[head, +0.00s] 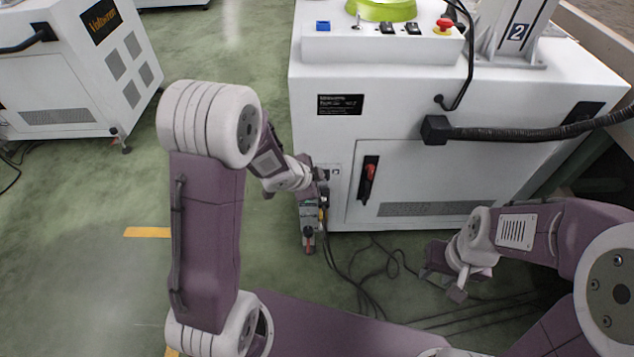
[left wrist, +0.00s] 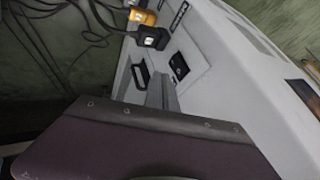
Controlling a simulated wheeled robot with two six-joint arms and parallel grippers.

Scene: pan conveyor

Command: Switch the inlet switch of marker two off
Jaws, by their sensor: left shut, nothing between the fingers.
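The white machine marked 2 (head: 517,32) stands at the right in the head view. A small panel (head: 336,173) with black fittings sits low on its front, beside my left gripper (head: 314,186). The left gripper is shut and empty, partly hiding that panel. In the left wrist view a small black switch (left wrist: 179,66) is set in the white panel, just above the grey fingers (left wrist: 160,96). Whether they touch, and the switch position, cannot be told. My right gripper (head: 446,284) looks open and empty, low in front of the machine.
Yellow and black plugs (left wrist: 150,36) with cables are near the fingers. Loose cables (head: 375,270) lie on the floor. Another white machine (head: 70,75) stands at left, with open green floor between.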

